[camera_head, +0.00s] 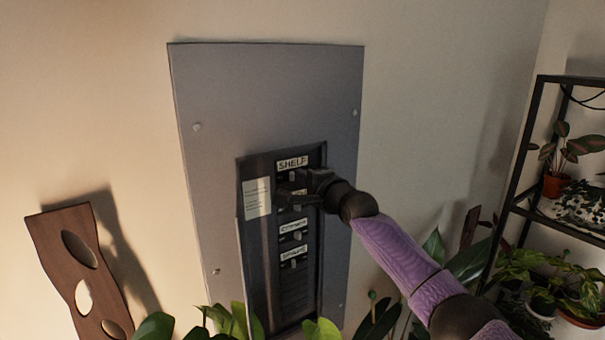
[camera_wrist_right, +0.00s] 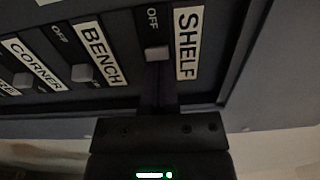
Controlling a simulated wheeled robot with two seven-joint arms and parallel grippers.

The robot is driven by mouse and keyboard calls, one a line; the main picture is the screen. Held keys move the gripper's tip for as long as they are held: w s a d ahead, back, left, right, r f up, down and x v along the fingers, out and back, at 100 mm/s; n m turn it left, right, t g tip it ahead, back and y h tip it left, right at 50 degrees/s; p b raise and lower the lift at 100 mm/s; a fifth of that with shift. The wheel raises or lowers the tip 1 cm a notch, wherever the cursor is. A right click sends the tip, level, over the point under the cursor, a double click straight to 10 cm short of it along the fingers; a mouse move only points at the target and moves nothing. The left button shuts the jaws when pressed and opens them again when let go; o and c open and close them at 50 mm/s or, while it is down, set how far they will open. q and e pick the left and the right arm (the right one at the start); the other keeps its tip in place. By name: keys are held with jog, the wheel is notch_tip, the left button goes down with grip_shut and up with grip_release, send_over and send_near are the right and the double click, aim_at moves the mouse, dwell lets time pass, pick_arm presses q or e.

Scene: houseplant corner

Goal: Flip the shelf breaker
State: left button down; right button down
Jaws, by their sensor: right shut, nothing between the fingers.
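The shelf breaker is in the open grey panel; its SHELF label (camera_head: 292,163) is the top one in the head view. In the right wrist view its small grey lever (camera_wrist_right: 157,53) sits beside the SHELF label (camera_wrist_right: 187,43), at the end away from the word OFF. My right gripper (camera_head: 283,190) is shut and empty, in front of the breaker column just below the SHELF label. In the right wrist view its dark fingers (camera_wrist_right: 163,88) point at the lever; I cannot tell whether they touch it. The gripper hides much of the bench row in the head view. My left gripper is out of view.
The bench lever (camera_wrist_right: 82,73) and corner lever (camera_wrist_right: 22,80) are beside the shelf one. The panel door edge (camera_head: 246,255) stands out left of the breakers. Leaves (camera_head: 235,322) rise below. A black plant rack (camera_head: 520,165) stands right. A wooden board (camera_head: 75,265) hangs left.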

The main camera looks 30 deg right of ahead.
jog(key=s+d+p, duration=0.1)
jog(key=s+p, duration=0.3)
jog(key=s, duration=0.5)
jog(key=shift+s+d, duration=0.15)
jog(key=shift+s, duration=0.25)
dwell(0.4)
